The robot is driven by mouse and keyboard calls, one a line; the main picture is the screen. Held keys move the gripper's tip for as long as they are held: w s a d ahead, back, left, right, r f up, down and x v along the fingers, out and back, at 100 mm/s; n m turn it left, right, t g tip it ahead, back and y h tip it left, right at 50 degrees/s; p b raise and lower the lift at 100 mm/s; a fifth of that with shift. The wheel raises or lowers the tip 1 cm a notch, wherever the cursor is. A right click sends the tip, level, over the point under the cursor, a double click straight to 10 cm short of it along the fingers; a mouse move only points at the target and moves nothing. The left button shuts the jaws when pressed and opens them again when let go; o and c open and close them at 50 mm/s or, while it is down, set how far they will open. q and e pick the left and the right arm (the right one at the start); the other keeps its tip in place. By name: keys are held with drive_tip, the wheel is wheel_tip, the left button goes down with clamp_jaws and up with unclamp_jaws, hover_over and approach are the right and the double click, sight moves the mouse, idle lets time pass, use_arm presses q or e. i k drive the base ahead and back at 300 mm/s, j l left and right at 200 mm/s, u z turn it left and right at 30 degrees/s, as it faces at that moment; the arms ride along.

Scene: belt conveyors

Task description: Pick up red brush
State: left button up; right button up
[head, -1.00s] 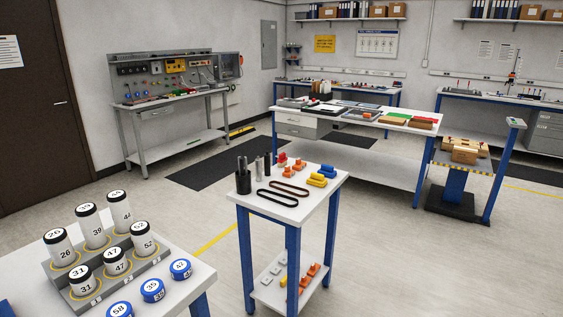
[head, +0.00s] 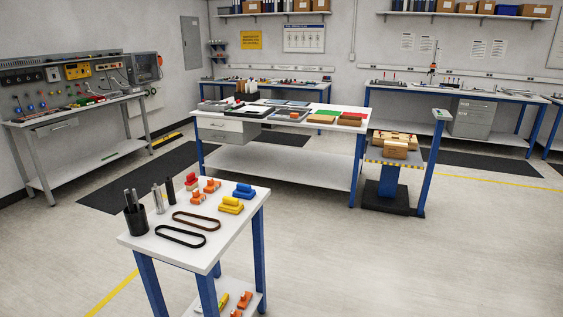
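No object can be made out for certain as a red brush. A small red item (head: 192,179) lies on the small white-topped table (head: 225,238) in the foreground, near its back edge; its exact shape is too small to tell. Orange pieces (head: 211,186) lie beside it. A blue block-like piece (head: 243,190) and a yellow one (head: 231,206) lie to their right. Neither of my grippers is in view.
The small table also holds a black cup (head: 135,222) of rods and two belt loops (head: 180,236). A long workbench (head: 290,128) with trays stands behind, a panel bench (head: 85,110) at left. Open floor (head: 400,265) lies to the right.

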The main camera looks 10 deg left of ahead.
sight(192, 182)
drive_tip(key=i+l, duration=0.15)
drive_tip(key=i, duration=0.55)
drive_tip(key=i+l+z, duration=0.1)
drive_tip(key=i, duration=0.6)
drive_tip(key=i+u, duration=0.25)
drive_tip(key=u, duration=0.2)
drive_tip(key=i+l+u, duration=0.2)
drive_tip(key=u, duration=0.2)
drive_tip(key=i+l+u, duration=0.2)
drive_tip(key=u, duration=0.25)
drive_tip(key=i+l+u, duration=0.15)
drive_tip(key=l+u, duration=0.15)
drive_tip(key=u, duration=0.15)
